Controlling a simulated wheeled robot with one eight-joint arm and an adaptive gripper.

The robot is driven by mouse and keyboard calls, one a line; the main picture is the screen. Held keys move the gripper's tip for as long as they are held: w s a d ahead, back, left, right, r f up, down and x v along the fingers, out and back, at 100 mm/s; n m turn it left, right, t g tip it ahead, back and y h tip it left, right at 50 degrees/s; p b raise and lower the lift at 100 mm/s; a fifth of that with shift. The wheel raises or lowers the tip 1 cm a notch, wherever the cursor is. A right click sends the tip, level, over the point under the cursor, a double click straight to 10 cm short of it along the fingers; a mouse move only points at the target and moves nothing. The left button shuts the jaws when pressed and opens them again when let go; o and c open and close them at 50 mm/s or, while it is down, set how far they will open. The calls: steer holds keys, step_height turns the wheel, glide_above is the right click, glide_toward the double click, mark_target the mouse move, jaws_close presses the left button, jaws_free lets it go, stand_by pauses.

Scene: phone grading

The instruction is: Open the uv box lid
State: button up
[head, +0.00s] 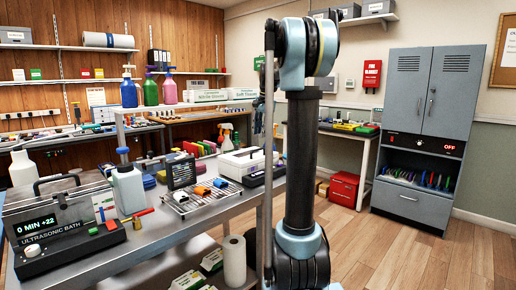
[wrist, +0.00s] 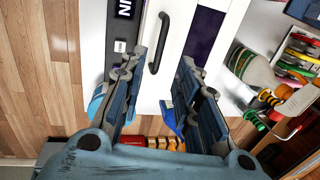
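The white box that looks like the UV box (wrist: 181,26) fills the upper middle of the wrist view, with a black bar handle (wrist: 160,45) on it. A small dark display (wrist: 125,8) with partly cut-off letters sits near the handle. My gripper (wrist: 163,62) is open, its two fingers on either side of the handle in the picture. I see nothing held, and cannot tell how far the fingertips are from the handle. In the head view a white box (head: 243,160), likely the same one, stands on the bench, partly behind my arm. The lid looks closed.
A wire rack (head: 203,197) with orange and blue items, a dark-screened device (head: 181,171), a white-bodied bottle (head: 128,188) and the ultrasonic bath (head: 65,232) crowd the bench to the left. Wood floor (head: 420,250) is open to the right.

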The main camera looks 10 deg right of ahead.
steer(key=f, duration=0.5)
steer(key=w+a+f, duration=0.1)
steer(key=f, duration=0.1)
steer(key=shift+w+f, duration=0.1)
steer(key=shift+f, duration=0.2)
steer(key=shift+c, duration=0.6)
jaws_close()
